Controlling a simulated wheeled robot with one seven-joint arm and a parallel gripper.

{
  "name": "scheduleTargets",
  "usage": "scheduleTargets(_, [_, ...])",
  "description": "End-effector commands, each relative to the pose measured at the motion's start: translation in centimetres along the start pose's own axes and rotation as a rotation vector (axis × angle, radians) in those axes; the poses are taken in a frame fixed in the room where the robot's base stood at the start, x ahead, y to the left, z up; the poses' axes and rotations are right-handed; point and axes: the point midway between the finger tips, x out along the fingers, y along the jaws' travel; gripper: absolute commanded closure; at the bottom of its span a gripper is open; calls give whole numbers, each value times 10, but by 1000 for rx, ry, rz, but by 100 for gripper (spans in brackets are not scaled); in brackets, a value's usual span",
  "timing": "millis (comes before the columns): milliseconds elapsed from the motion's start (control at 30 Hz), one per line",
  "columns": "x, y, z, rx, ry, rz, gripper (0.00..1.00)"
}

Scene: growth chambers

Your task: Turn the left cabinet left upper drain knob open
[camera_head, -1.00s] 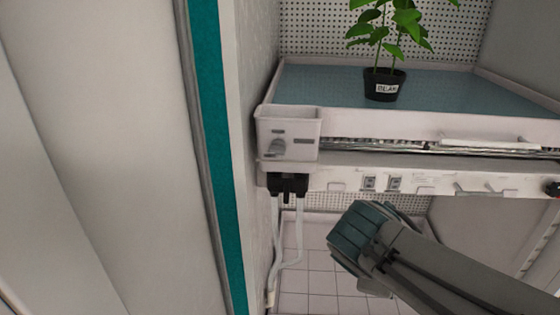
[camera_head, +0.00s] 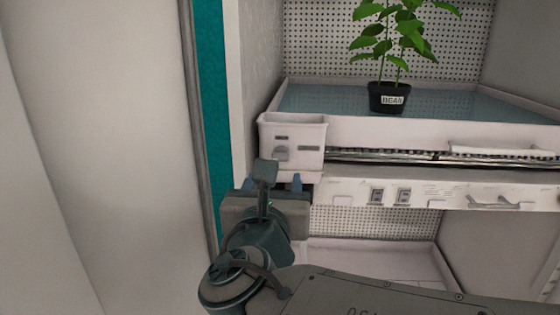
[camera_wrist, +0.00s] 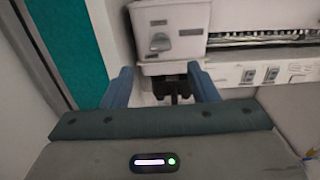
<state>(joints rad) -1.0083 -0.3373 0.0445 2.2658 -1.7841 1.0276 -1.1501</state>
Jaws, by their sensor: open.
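A small grey knob (camera_head: 281,153) sits on the front of a white box (camera_head: 308,135) at the left front corner of the upper tray. In the wrist view the knob (camera_wrist: 160,42) shows near the top, above my fingers. My gripper (camera_head: 271,184) is open and empty, just below the white box. In the wrist view its two blue fingers (camera_wrist: 160,86) stand apart, with a black fitting (camera_wrist: 172,84) showing between them, below the box. I cannot tell how far the fingertips are from it. In the head view my gripper hides this fitting.
A potted bean plant (camera_head: 389,97) stands on the upper tray (camera_head: 430,131). A white rail (camera_head: 420,193) with sockets and a handle runs below the tray. The cabinet's left wall and teal-edged panel (camera_head: 210,90) are close to my gripper's left.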

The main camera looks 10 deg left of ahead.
Motion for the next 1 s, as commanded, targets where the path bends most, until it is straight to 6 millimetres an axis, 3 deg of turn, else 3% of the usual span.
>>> scheduleTargets(200, [49,0,-1,-1,1,-3,46])
scheduleTargets(433, [86,0,-1,0,1,-2,46])
scheduleTargets(600, [98,-1,0,2,1,-2,46])
scheduleTargets(900, [100,-1,0,2,1,-1,46])
scheduleTargets(1000, [100,-1,0,2,1,-1,74])
